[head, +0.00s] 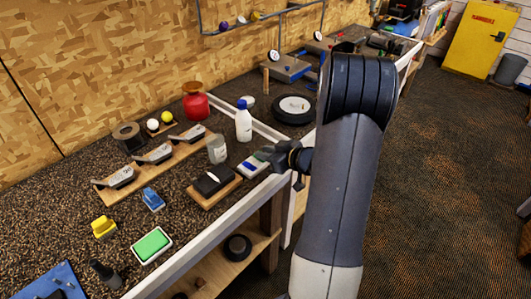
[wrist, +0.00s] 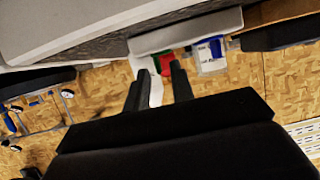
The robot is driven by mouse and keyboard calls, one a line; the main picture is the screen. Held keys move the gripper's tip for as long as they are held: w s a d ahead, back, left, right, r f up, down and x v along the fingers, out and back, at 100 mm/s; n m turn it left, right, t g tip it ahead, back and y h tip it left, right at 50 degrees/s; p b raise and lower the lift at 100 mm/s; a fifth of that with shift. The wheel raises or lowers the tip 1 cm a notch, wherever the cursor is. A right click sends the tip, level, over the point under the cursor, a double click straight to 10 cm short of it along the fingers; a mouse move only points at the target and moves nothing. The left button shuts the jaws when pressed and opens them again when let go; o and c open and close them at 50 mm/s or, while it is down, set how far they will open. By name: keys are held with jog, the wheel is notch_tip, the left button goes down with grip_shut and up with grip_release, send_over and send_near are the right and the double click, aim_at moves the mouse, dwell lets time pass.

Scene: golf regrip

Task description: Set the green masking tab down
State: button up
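My gripper (head: 285,157) reaches over the bench's front edge, beside a small white and blue box (head: 252,167). In the wrist view, my gripper's two dark fingers (wrist: 160,84) stand apart, and background shows between them. A small green patch shows beside a red shape (wrist: 166,63) near the fingertips; I cannot tell if it is the green masking tab. No separate green tab is clear in the head view. A green pad in a white frame (head: 151,245) lies at the near front of the bench.
A dark block on a wooden board (head: 213,186), a clear jar (head: 217,149) and a white bottle with a blue cap (head: 243,121) stand left of my gripper. Golf club heads on a wooden rack (head: 153,155), a red container (head: 195,103) and a round black-rimmed dish (head: 294,108) are farther back.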

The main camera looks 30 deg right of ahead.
jog(key=v, duration=1.1)
jog(key=shift+s, duration=0.25)
jog(key=x, duration=1.2)
jog(key=shift+w+f, duration=0.15)
jog(key=shift+d+r, duration=0.1)
jog(key=shift+r, duration=0.9)
jog(key=shift+f, duration=0.1)
